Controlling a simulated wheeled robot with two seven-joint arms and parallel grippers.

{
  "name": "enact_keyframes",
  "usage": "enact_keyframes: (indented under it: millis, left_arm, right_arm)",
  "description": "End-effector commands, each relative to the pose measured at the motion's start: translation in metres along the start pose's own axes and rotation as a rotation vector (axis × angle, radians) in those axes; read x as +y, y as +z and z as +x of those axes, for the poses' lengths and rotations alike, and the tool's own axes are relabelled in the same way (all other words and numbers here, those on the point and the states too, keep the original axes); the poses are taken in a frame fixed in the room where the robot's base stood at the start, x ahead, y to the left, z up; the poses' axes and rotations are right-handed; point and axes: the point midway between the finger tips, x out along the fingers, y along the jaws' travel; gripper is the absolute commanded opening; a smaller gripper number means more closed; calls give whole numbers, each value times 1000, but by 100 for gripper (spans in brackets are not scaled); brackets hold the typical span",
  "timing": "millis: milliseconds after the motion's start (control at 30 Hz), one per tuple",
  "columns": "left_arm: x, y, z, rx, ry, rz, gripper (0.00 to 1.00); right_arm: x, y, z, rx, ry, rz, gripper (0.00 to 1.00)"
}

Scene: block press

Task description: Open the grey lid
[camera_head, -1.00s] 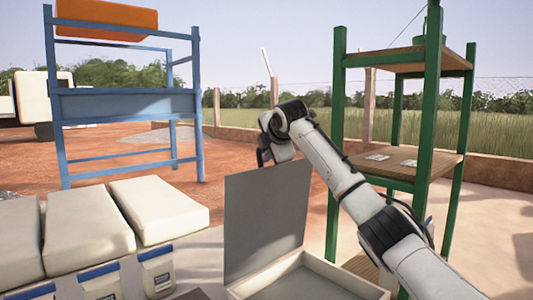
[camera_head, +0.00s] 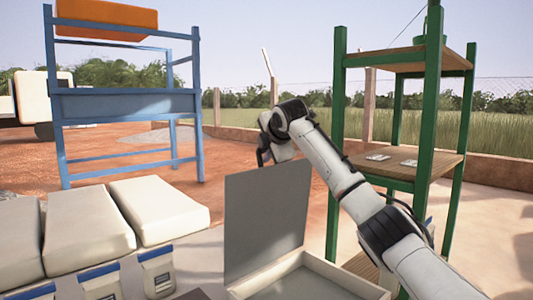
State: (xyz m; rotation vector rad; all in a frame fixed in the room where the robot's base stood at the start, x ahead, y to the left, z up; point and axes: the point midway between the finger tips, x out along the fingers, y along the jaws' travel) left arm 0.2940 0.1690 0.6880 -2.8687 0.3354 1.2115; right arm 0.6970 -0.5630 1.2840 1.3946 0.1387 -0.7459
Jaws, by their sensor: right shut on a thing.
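The grey lid (camera_head: 265,220) stands raised, nearly upright, at the back edge of a shallow pale box (camera_head: 350,278). The box's inside shows as a bare grey floor. My right arm reaches in from the lower right, and my right gripper (camera_head: 265,155) is at the lid's top edge, partly behind it. The gripper is shut on the grey lid; its fingertips are mostly hidden by the lid and the wrist. My left gripper is not in view.
A green shelf (camera_head: 425,130) with wooden boards stands close behind my right arm. A blue frame (camera_head: 125,105) holding an orange thing (camera_head: 105,18) stands farther back on open ground.

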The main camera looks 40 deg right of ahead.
Motion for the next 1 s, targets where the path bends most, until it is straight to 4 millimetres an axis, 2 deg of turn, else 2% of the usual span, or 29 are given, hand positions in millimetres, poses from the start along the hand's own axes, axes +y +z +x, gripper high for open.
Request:
enact_keyframes:
  millis: [33,567,600,633,1000]
  left_arm:
    - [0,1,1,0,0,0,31]
    - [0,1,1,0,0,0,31]
    - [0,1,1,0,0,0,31]
    - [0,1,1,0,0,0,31]
    - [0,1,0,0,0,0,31]
  right_arm:
    - [-15,-9,9,9,-37,-14,0]
    - [-15,-9,9,9,-37,-13,0]
    - [-15,-9,9,9,-37,-13,14]
    - [-15,-9,9,8,-38,-13,19]
    - [-12,-5,7,3,-30,-10,20]
